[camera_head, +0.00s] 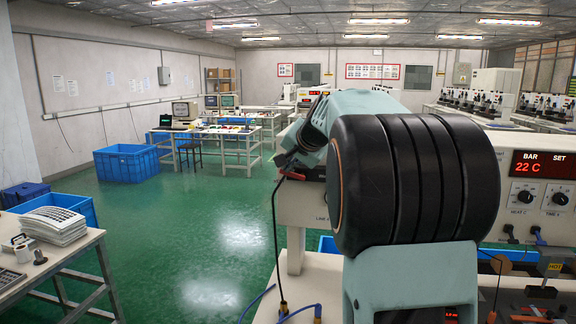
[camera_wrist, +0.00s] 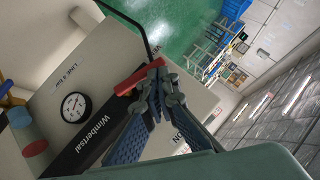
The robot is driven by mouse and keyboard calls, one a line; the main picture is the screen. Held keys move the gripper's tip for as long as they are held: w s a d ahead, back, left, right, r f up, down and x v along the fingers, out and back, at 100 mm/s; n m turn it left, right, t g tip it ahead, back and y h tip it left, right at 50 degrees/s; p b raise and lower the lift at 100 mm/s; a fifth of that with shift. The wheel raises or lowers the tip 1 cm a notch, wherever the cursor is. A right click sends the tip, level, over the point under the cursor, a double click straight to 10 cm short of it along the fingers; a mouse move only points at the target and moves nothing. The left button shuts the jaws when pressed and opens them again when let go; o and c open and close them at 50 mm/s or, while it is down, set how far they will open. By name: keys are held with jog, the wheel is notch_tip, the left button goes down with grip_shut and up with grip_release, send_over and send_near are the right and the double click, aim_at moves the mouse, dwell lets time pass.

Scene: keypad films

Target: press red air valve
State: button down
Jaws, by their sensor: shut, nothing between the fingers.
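In the wrist view a red lever-like part, which looks like the red air valve (camera_wrist: 138,78), sticks out at the edge of a pale machine panel (camera_wrist: 105,60). My gripper (camera_wrist: 160,92) is shut and empty, with its fingertips right by the red part in the picture. The fingers overlap part of it, and I cannot tell whether they touch it.
In the wrist view a round gauge (camera_wrist: 75,106) and a black "Wimbertsal" strip (camera_wrist: 100,135) are on the panel. In the head view a red display (camera_head: 543,164) is at right. A paper-laden table (camera_head: 95,238) stands left, with open green floor (camera_head: 200,235) between.

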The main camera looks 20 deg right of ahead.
jog(key=shift+r, duration=0.15)
jog(key=shift+r+p, duration=0.65)
jog(key=shift+r, duration=0.05)
jog(key=s+a+r+p, duration=0.1)
jog(key=s+r, duration=0.6)
jog(key=r, duration=0.3)
jog(key=shift+s+a+r, duration=0.25)
jog(key=shift+a+r, duration=0.05)
